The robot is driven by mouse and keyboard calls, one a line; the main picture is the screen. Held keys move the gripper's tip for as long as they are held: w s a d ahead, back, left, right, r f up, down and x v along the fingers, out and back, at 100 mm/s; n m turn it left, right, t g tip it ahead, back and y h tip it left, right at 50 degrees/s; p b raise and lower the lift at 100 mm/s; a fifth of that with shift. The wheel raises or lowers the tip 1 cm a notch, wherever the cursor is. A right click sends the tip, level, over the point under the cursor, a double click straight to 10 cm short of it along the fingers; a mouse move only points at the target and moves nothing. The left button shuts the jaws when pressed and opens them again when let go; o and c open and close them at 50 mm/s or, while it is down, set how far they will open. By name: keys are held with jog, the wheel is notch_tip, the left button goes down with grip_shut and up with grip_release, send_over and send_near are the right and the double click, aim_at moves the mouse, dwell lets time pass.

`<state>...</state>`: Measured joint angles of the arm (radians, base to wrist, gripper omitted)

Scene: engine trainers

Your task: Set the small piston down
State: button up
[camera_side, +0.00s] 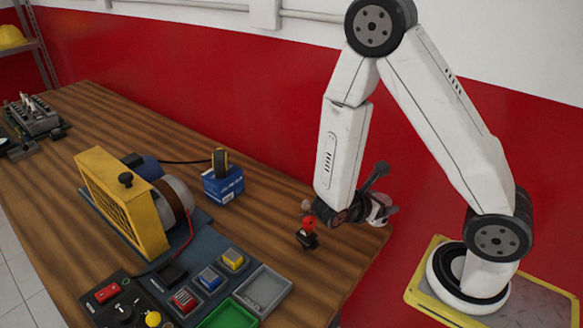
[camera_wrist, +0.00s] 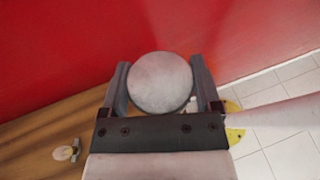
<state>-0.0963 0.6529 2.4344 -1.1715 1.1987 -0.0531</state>
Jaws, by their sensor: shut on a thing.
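The small piston shows in the wrist view (camera_wrist: 160,82) as a round, pale grey disc face between the two fingers. My gripper (camera_wrist: 162,88) is shut on it, one finger on each side. In the side view, my gripper (camera_side: 381,192) is turned sideways near the right end of the wooden table (camera_side: 265,190). There the pale piston (camera_side: 378,207) is partly hidden by the dark fingers. I cannot tell whether it is over the tabletop or past its edge.
A small red-topped part (camera_side: 308,230) stands on the table left of my gripper. A blue box (camera_side: 223,184), a yellow-fronted engine trainer (camera_side: 122,203) and trays, one grey (camera_side: 263,289) and one green (camera_side: 228,316), lie farther left. The red wall (camera_side: 250,110) is close behind.

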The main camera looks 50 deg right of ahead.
jog(key=shift+w+n+t, duration=2.6)
jog(key=shift+w+t, duration=0.15)
jog(key=shift+t, duration=0.35)
jog(key=shift+f, duration=0.25)
jog(key=shift+f, duration=3.15)
jog(key=shift+f, duration=0.6)
jog(key=o, duration=1.3)
jog(key=shift+v, duration=3.85)
